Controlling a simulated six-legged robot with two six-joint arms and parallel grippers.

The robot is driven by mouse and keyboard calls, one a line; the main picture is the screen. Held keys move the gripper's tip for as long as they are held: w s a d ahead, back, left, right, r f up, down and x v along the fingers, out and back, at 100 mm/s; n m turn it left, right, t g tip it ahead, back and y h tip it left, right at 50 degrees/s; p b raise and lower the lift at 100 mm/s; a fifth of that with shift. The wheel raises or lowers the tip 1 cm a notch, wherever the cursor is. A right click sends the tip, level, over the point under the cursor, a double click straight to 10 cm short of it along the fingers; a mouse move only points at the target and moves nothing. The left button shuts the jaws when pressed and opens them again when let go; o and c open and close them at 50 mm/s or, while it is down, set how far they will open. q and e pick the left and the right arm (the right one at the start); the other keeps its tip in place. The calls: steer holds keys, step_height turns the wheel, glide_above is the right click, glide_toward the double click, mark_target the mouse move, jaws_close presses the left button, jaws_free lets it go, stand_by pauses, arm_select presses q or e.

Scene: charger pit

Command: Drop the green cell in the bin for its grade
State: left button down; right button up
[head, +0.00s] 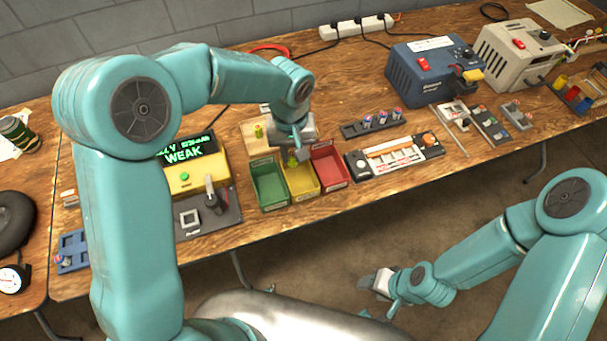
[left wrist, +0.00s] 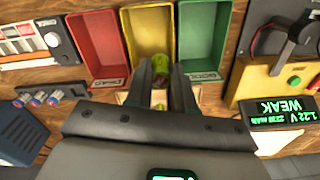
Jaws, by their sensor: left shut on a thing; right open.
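My left gripper (head: 291,153) is shut on the green cell (head: 292,161), above the back part of the yellow bin (head: 304,192). In the left wrist view the fingers (left wrist: 162,68) point toward the yellow bin (left wrist: 150,28), with the cell (left wrist: 159,88) partly hidden between them. The green bin (head: 268,187) is left of the yellow one in the head view, and the red bin (head: 331,170) right. In the wrist view the green bin's label reads GOOD and the red bin's DEAD. The tester screen (head: 188,148) reads WEAK. My right gripper (head: 383,287) is open, below the table edge.
A wooden block (head: 256,142) with another green piece (head: 258,130) stands behind the bins. The yellow tester (head: 185,178) is left of them; a tray with a white panel (head: 395,155) is right. A dark rack of small cells (head: 373,123) lies behind that tray.

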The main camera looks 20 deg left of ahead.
mark_target(291, 165)
arm_select(q)
steer(key=f+b, duration=0.3)
steer(key=f, duration=0.2)
steer(key=shift+s+a+f+b, duration=0.1)
steer(key=shift+s+f+b, duration=0.1)
steer(key=shift+f+b, duration=0.15)
steer(key=c, duration=0.9)
jaws_free()
steer(key=shift+w, duration=0.1)
step_height(291, 165, up, 16)
steer(key=shift+r+p, duration=0.2)
steer(key=shift+p, duration=0.45)
steer(key=shift+s, duration=0.2)
